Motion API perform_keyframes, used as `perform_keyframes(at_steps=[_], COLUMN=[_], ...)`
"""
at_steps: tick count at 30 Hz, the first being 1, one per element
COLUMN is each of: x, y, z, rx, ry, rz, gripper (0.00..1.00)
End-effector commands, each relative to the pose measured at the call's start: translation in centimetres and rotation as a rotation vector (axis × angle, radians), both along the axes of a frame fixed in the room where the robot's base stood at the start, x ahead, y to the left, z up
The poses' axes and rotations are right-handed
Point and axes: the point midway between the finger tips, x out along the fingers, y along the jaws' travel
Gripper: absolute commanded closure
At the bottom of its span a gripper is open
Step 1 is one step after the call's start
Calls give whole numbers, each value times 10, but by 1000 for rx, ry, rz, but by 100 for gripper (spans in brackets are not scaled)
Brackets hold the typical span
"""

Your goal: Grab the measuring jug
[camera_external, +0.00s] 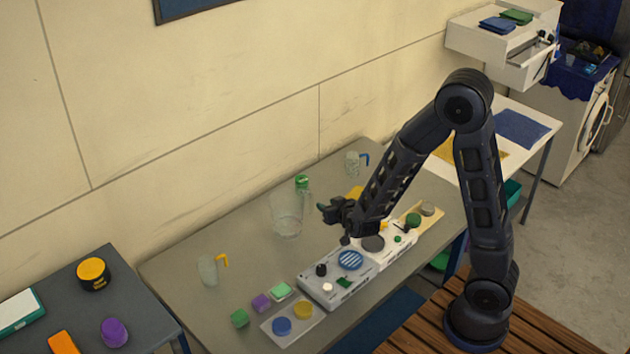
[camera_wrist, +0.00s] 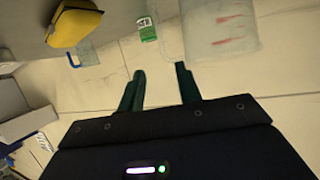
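A large clear jug (camera_external: 287,213) stands on the grey table near the wall, with a green part beside its rim. In the wrist view a clear vessel with red marks (camera_wrist: 222,30) is at the top right, beyond the fingertips. Two smaller clear jugs stand on the same table: one with a yellow handle (camera_external: 208,271) at the left, one with a blue handle (camera_external: 353,165) at the back. My gripper (camera_external: 336,211) is above the table, just right of the large jug. In the wrist view my gripper (camera_wrist: 160,80) has its fingers apart with nothing between them.
A grey and white panel (camera_external: 325,288) with knobs lies below my arm. Several coloured blocks (camera_external: 261,303) and a tray (camera_external: 278,338) with discs are at the table's front. A yellow object (camera_wrist: 75,22) shows in the wrist view. The wall is close behind the table.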

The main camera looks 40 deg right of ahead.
Motion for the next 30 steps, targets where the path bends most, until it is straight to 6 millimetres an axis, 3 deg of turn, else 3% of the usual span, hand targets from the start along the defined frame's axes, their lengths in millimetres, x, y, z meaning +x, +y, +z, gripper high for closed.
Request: perform_keyframes(at_steps=[9, 20, 30], x=[35, 54, 88], y=[-9, -13, -20], z=[-15, -26, -44], rx=[1, 1, 2], ry=[1, 1, 0], rz=[-1, 0, -1], gripper=[66, 66, 66])
